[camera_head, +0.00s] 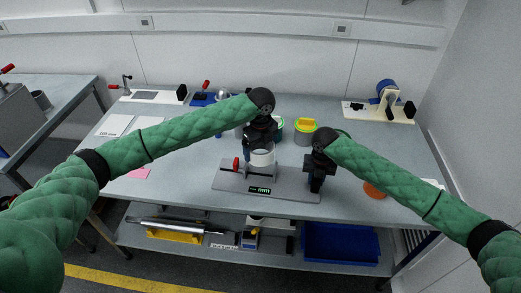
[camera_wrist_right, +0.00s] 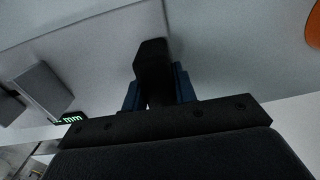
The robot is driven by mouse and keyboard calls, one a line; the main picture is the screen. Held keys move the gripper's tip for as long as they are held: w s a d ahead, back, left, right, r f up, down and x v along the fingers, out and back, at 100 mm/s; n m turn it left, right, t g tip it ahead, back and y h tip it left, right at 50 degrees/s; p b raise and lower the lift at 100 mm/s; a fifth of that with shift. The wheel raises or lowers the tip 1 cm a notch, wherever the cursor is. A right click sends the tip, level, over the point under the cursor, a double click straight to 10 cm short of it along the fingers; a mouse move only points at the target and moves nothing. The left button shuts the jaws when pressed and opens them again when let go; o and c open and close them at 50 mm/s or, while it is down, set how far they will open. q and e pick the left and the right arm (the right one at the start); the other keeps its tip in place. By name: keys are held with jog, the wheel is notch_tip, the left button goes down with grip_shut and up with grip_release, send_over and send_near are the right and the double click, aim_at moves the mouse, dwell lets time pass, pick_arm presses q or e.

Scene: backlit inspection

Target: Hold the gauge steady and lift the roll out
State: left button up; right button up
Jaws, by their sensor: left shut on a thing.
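The gauge (camera_head: 228,180) is a flat grey base with a red-tipped part (camera_head: 236,164) and a lit green display (camera_head: 259,189), lying near the table's front edge. The display also shows in the right wrist view (camera_wrist_right: 70,118). The white roll (camera_head: 263,159) is upright over the gauge's middle. My left gripper (camera_head: 261,145) is shut on its top from above. Whether the roll touches the base is unclear. My right gripper (camera_head: 316,186) points down at the gauge's right end. In the right wrist view a black block (camera_wrist_right: 152,70) is between its bluish fingers; whether they grip it is unclear.
An orange disc (camera_head: 374,190) lies right of my right gripper. A cream stand (camera_head: 379,111) is at the back right, and a pink note (camera_head: 139,174) at the left.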

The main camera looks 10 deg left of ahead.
jog(key=o, duration=0.5)
jog(key=shift+f, duration=0.1)
